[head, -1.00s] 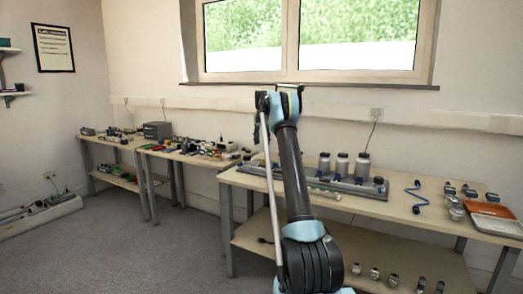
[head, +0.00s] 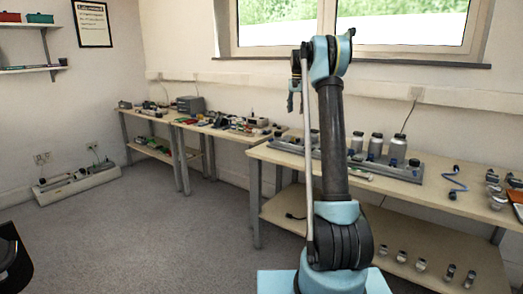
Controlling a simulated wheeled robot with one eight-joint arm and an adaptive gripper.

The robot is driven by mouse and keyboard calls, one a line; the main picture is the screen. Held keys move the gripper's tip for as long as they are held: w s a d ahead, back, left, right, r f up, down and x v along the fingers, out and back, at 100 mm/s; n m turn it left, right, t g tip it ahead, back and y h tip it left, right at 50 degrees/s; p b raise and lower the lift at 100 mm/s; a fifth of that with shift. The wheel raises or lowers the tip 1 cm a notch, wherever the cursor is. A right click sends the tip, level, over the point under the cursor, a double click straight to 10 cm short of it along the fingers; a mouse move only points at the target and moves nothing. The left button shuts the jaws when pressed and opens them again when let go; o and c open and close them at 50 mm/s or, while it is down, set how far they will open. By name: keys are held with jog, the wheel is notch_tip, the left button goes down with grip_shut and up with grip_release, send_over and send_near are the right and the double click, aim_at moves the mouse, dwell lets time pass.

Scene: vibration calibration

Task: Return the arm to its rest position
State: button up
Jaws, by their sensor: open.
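My arm stands raised in the middle right of the head view, with its dark upper link (head: 332,140) nearly upright in front of the near workbench.
The near workbench (head: 440,195) holds a grey rack (head: 290,146), several grey bottles (head: 397,150) and a blue cable (head: 453,178). Metal parts lie on its lower shelf (head: 430,256). Two further benches stand at the back left.

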jog(key=s+n+t, duration=0.1)
jog(key=s+n, duration=0.2)
jog(key=s, duration=3.2)
jog(key=s+f+n, duration=0.1)
jog(key=s+f, duration=1)
jog(key=s, duration=0.3)
jog(key=s+f+n, duration=0.2)
jog(key=s+f, duration=0.9)
jog(key=s, duration=0.3)
jog(key=shift+a+f+t, duration=0.15)
jog(key=shift+f+t, duration=0.05)
jog(key=shift+t, duration=0.2)
